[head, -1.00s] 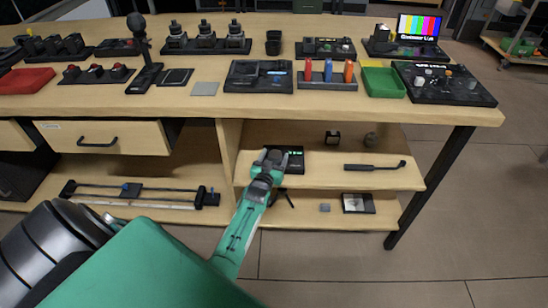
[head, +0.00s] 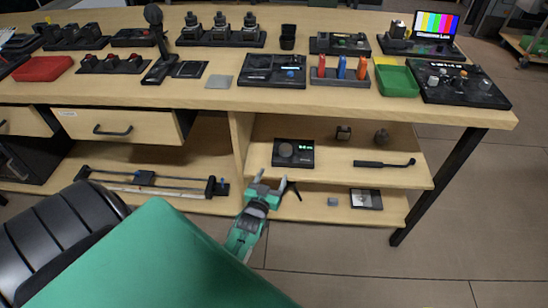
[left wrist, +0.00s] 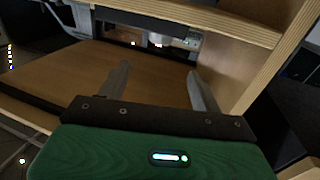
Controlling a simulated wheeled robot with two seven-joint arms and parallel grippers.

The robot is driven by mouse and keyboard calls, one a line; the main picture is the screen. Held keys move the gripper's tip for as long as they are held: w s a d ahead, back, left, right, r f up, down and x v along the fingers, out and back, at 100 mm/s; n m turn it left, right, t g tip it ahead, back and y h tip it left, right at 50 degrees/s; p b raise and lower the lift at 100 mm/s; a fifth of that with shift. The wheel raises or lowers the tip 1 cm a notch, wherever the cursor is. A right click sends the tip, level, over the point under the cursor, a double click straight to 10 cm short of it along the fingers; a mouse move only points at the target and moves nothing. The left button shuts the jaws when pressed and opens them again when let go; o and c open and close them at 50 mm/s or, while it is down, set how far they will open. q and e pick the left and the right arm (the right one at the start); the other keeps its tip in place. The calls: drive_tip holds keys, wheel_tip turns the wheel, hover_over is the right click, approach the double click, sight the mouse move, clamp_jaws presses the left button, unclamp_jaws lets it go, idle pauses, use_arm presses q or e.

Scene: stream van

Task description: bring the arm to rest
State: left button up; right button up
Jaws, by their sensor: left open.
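My left gripper (head: 267,182) is in front of the open shelves under the bench, near the lower shelf's front edge. Its two fingers are apart and nothing shows between them. In the left wrist view the fingers (left wrist: 157,85) also stand apart and empty, with a wooden surface behind them. My right gripper is not in view.
The wooden bench (head: 180,98) holds several devices, a red tray (head: 42,68), a green tray (head: 397,81) and a colour-bar screen (head: 422,24). A black device (head: 293,153) and a dark handled tool (head: 384,164) lie on the upper shelf.

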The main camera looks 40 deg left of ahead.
use_arm(q)
drive_tip(key=shift+s+d, duration=0.1)
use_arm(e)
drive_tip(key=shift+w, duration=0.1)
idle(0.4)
